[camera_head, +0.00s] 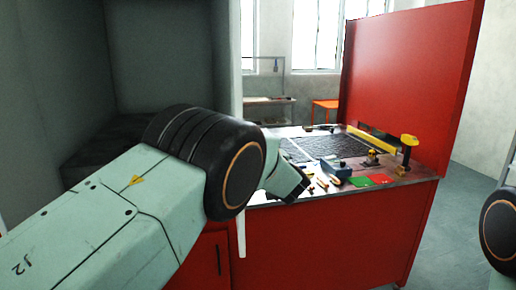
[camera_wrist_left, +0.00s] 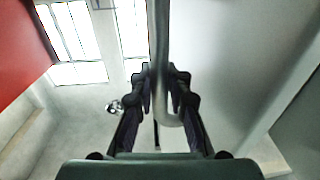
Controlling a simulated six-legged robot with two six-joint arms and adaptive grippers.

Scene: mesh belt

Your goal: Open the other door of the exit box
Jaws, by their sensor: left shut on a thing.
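The exit box (camera_head: 165,50) is the grey cabinet at the left in the head view, with its dark inside showing. A pale door (camera_head: 235,60) stands nearly edge-on at its right side, swung outward. In the left wrist view a grey panel (camera_wrist_left: 225,50), apparently this door, fills the right. A vertical metal handle (camera_wrist_left: 162,35) runs between the fingers of my left gripper (camera_wrist_left: 166,78), which is shut on it. In the head view my left gripper (camera_head: 292,182) is partly hidden behind my wrist. My right gripper is not in view.
A red workbench (camera_head: 325,235) with a mesh belt (camera_head: 345,150) and several small tools stands right of the door. Grey floor (camera_head: 465,185) is clear at the right.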

